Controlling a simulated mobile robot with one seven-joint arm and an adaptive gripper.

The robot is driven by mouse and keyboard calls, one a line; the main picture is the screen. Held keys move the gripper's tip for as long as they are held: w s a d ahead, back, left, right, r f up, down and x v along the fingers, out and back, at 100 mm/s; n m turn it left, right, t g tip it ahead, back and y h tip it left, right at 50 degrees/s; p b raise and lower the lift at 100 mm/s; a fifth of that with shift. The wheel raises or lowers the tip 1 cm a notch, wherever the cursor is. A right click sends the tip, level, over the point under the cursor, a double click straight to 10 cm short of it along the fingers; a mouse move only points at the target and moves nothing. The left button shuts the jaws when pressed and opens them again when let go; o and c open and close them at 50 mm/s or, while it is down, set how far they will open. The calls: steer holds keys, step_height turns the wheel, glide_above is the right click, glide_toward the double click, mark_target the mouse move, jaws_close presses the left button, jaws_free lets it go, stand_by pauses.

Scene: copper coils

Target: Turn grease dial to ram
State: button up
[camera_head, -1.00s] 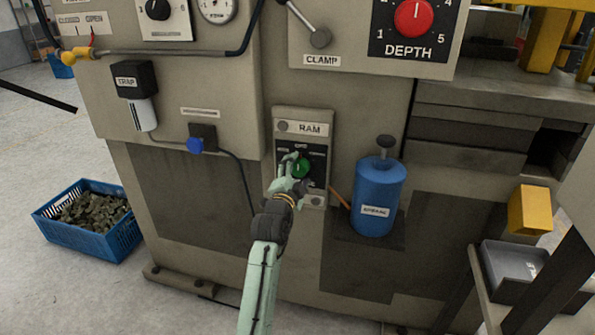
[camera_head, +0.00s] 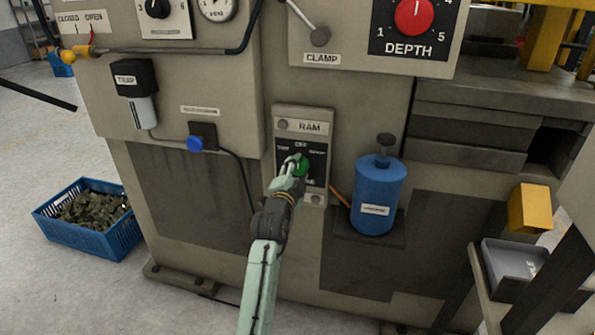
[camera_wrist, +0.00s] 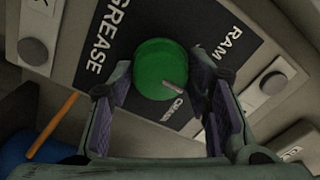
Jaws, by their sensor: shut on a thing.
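The fingers cover part of the plate.
A blue canister (camera_head: 378,195) stands on a small ledge just right of the panel. An orange pipe (camera_head: 340,197) runs between them. A dark cable (camera_head: 246,185) hangs to the left. A blue crate (camera_head: 90,218) stands on the floor at left.

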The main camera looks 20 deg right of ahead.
steer(key=n+b, duration=0.1)
steer(key=n, duration=0.4)
steer(key=shift+n, duration=0.4)
steer(key=n, duration=0.5)
steer(key=shift+r+n, duration=0.1)
steer(key=shift+n, duration=0.6)
steer(key=o, duration=1.2)
steer(key=v, duration=1.2)
